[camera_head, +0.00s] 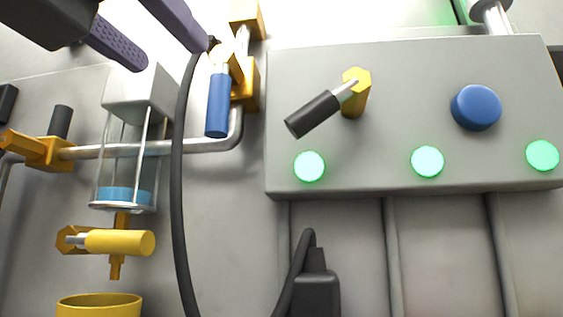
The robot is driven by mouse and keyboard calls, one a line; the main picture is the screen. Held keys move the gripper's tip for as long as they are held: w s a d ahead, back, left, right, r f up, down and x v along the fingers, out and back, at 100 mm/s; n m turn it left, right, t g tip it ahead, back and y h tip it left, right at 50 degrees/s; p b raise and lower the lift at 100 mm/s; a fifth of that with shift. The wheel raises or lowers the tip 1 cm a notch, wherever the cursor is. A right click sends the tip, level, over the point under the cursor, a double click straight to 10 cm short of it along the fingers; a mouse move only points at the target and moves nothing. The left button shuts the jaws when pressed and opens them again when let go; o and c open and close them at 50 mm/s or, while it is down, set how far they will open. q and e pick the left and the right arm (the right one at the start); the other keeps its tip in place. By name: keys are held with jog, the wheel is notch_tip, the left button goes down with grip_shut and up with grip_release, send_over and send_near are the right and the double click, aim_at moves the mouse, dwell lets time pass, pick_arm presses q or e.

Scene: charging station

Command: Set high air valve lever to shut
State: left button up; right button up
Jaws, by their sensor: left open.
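A blue-handled lever (218,105) hangs down from an orange valve body (248,84) on the grey pipe, in the upper middle left of the head view. The handle points nearly straight down, beside the vertical pipe run. I cannot tell for sure that this is the high air valve. My left gripper (170,56) comes in at the top left with its two purple fingers apart. It is empty, above and left of the blue handle, and appears not to touch it. My right gripper is not in view.
A black-handled lever (312,114) sits on a grey box (400,100) with a blue knob (476,107) and green lights. A black cable (177,190) hangs left of the blue handle. A glass cylinder (128,165), yellow-handled valve (120,242) and yellow cup (99,305) are at left.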

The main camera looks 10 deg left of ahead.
aim_at(213, 92)
pick_arm(q)
jog(key=x, duration=0.1)
jog(key=p+x, duration=0.2)
jog(key=x, duration=0.1)
jog(key=shift+r, duration=0.3)
jog(key=p+x, duration=0.1)
jog(key=x, duration=0.4)
jog(key=shift+f+p, duration=0.2)
jog(key=shift+p, duration=0.15)
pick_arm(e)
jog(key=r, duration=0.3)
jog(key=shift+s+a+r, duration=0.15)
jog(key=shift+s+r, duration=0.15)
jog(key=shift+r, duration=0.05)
pick_arm(q)
jog(key=shift+s, duration=0.1)
jog(key=c, duration=0.4)
grip_shut()
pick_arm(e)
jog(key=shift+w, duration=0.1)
